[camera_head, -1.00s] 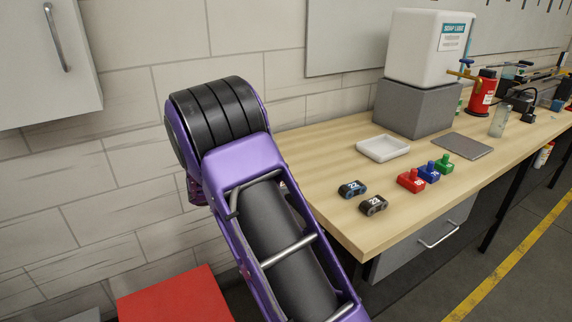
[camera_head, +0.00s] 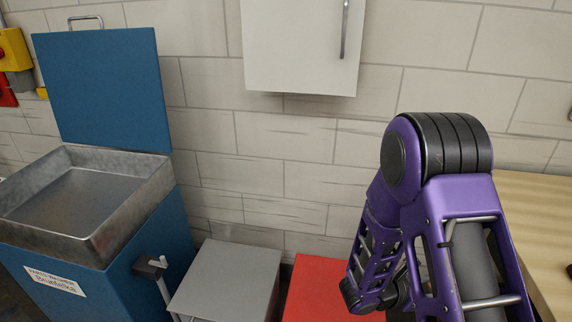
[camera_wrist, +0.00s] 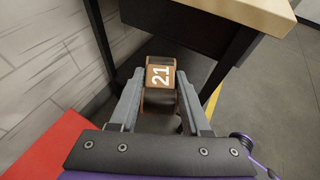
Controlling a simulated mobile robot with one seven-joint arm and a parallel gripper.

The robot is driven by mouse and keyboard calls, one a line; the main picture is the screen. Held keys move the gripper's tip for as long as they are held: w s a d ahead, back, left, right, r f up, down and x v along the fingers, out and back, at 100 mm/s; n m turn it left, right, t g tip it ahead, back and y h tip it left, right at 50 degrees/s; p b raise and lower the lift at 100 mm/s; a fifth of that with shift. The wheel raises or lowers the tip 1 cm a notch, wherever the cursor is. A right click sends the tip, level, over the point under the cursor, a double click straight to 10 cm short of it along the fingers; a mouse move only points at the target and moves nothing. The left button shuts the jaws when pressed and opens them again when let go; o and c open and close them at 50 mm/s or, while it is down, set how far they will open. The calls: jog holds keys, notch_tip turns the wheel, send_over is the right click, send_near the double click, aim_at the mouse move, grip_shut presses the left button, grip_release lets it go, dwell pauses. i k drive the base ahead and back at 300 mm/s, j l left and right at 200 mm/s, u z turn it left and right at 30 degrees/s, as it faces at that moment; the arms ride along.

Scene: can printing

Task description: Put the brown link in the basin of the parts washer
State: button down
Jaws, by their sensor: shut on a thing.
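My gripper (camera_wrist: 160,100) is shut on the brown link (camera_wrist: 160,80), which carries a white number 21 on its face. The link is held between the two grey fingers in the wrist view, clear of any surface. In the head view my purple arm is at the right, and its gripper and the link are out of sight. The parts washer (camera_head: 150,240) is a blue cabinet at the left. Its blue lid (camera_head: 105,90) stands raised. Its grey metal basin (camera_head: 150,195) is open, and its visible floor looks empty.
A grey box (camera_head: 230,275) and a red box (camera_head: 320,285) stand between the washer and my arm. A lever (camera_head: 152,268) juts from the washer's right side. A white wall cabinet (camera_head: 300,45) hangs above. The wooden workbench (camera_head: 540,215) is at the right.

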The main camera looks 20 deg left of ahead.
aim_at(63, 216)
jog(key=k+j, duration=0.15)
jog(key=j, duration=0.4)
jog(key=k+j, duration=0.15)
jog(key=j, duration=0.4)
jog(key=k+j, duration=0.2)
jog(key=j, duration=0.35)
jog(key=k+j, duration=0.15)
jog(key=j, duration=0.4)
jog(key=k+j, duration=0.15)
jog(key=j, duration=0.45)
jog(key=k+j+z, duration=0.1)
jog(key=j, duration=0.45)
jog(key=k+j, duration=0.25)
jog(key=j, duration=0.3)
jog(key=k+j, duration=0.15)
jog(key=j, duration=0.35)
jog(key=i, duration=0.3)
